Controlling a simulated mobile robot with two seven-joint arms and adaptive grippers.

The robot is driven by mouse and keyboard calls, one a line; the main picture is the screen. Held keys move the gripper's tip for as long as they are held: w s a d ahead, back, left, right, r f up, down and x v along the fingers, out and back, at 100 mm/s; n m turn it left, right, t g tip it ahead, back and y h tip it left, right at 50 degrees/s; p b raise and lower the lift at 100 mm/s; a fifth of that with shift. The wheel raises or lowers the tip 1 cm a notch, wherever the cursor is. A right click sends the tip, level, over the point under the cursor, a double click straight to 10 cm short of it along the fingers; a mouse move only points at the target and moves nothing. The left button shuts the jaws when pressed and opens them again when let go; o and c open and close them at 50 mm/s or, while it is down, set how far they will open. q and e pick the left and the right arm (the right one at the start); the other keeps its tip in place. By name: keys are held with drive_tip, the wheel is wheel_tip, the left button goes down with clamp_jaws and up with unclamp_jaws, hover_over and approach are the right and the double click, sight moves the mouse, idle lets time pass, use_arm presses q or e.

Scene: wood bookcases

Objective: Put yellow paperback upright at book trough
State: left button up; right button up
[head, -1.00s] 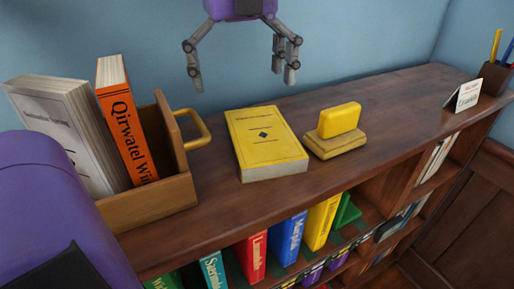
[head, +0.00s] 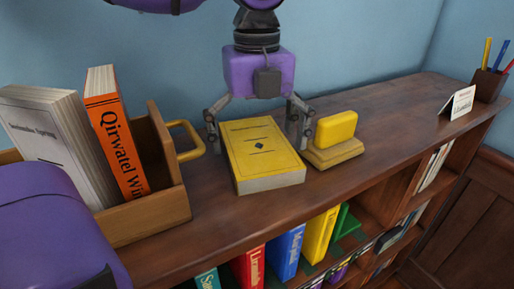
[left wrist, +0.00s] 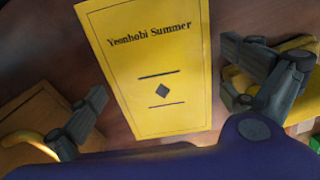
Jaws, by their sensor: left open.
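The yellow paperback (head: 262,150) lies flat, cover up, on the bookcase top. In the left wrist view the yellow paperback (left wrist: 150,70) reads "Yeonhobi Summer". My left gripper (head: 258,147) is open above it, with one finger beyond each long side; no grip on it shows. The left wrist view shows the open fingers (left wrist: 163,100) apart from the cover's sides. The wooden book trough (head: 150,212) stands at the left, holding an orange book (head: 118,140) and a pale grey book (head: 50,140), both leaning slightly. My right gripper is not in view.
A yellow block on a wooden base (head: 335,152) stands close to the right finger. A yellow handle (head: 188,141) sticks out at the trough's right end. A small white card (head: 458,103) and pen cup (head: 488,85) stand far right. The top between is clear. Books fill shelves below.

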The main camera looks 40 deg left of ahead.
use_arm(q)
drive_tip(key=shift+r, duration=0.1)
drive_tip(key=c, duration=1.5)
drive_tip(key=shift+o, duration=0.2)
